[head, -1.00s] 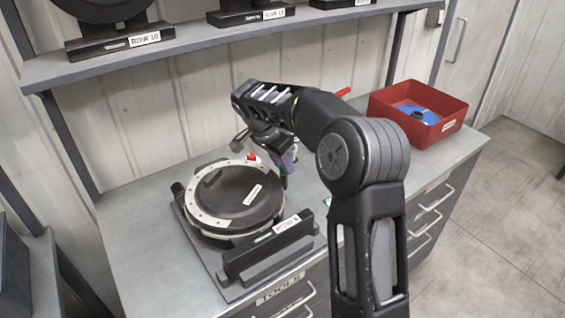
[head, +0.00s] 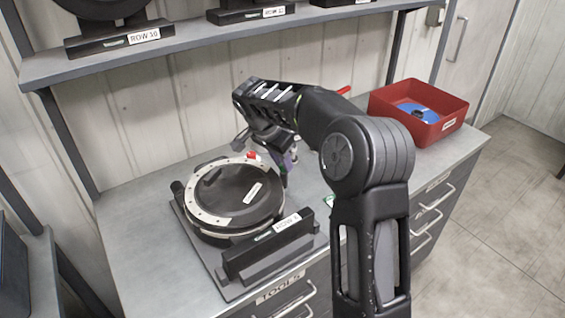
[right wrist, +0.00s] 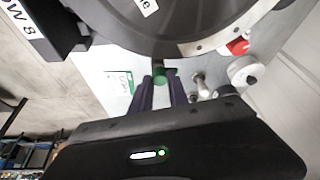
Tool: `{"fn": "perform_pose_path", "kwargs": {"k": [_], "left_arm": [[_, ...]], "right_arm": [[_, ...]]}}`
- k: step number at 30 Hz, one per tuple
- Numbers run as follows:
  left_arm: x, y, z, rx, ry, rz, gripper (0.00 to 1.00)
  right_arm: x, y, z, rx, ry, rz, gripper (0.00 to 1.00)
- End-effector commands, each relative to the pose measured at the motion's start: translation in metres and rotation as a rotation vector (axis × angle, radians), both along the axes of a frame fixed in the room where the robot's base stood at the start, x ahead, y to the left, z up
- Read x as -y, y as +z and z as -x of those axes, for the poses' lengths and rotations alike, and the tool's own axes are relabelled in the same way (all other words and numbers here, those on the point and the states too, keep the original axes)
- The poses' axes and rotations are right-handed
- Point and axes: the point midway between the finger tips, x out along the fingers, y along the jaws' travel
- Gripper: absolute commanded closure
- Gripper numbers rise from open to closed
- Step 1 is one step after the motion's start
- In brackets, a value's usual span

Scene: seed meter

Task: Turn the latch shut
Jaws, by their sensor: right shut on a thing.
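The seed meter (head: 212,198) is a round dark housing with a pale, hole-studded rim, lying on a grey base on the bench. It also shows at the top of the right wrist view (right wrist: 150,30). My right gripper (head: 287,172) is at the meter's right rim. In the right wrist view its two purple-dark fingers (right wrist: 161,84) are closed around a small green piece, which I take to be the latch's handle (right wrist: 159,73), by the rim. The rest of the latch is hidden. My left gripper is not in view.
A red knob (head: 252,155) sits at the meter's rim. A labelled dark block (head: 268,247) stands in front of the meter. A red bin (head: 418,110) with a blue disc stands at the right of the bench. A shelf (head: 190,47) runs above; the bench's back left is clear.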

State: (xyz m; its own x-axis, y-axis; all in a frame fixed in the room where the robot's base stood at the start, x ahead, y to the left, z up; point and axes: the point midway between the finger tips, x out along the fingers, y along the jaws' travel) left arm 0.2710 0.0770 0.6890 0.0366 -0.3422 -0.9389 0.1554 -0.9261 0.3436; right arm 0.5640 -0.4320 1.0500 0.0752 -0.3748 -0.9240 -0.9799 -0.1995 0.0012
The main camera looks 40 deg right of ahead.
Motion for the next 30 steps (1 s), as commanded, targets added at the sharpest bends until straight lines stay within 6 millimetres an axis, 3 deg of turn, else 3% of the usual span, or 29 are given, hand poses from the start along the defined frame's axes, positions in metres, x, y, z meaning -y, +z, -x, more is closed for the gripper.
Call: {"fn": "perform_pose_path", "kwargs": {"k": [15,30], "left_arm": [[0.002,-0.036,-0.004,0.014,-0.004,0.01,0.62],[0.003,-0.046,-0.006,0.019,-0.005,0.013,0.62]], "right_arm": [[0.001,-0.002,0.002,0.006,0.366,0.001,1.0],[0.003,0.001,0.003,0.005,0.839,0.0,1.0]]}}
